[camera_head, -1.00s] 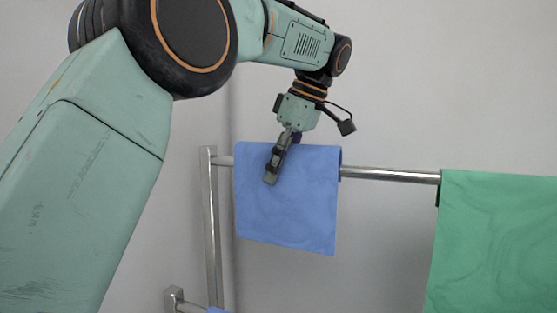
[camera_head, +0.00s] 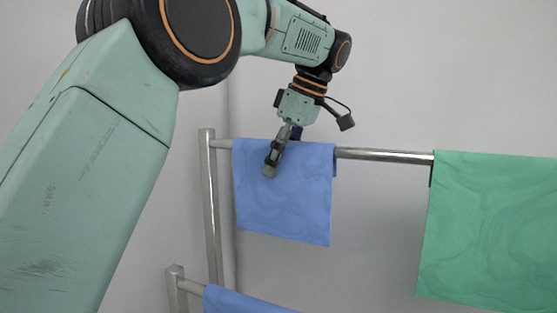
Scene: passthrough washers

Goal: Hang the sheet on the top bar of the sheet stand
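A blue sheet (camera_head: 290,205) hangs over the left part of the top bar (camera_head: 385,155) of the metal sheet stand (camera_head: 210,200). Its front flap hangs down flat, with a slightly slanted lower edge. My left gripper (camera_head: 272,163) comes down from above at the sheet's upper left. One finger lies in front of the sheet; the other is mostly hidden behind it, so whether the fingers pinch the cloth does not show. A green sheet (camera_head: 490,230) hangs over the right part of the same bar. My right gripper is out of view.
A lower bar (camera_head: 190,286) stands nearer at the bottom left, with another blue sheet (camera_head: 240,303) over it. The top bar is bare between the blue and green sheets. A plain grey wall (camera_head: 450,70) is behind.

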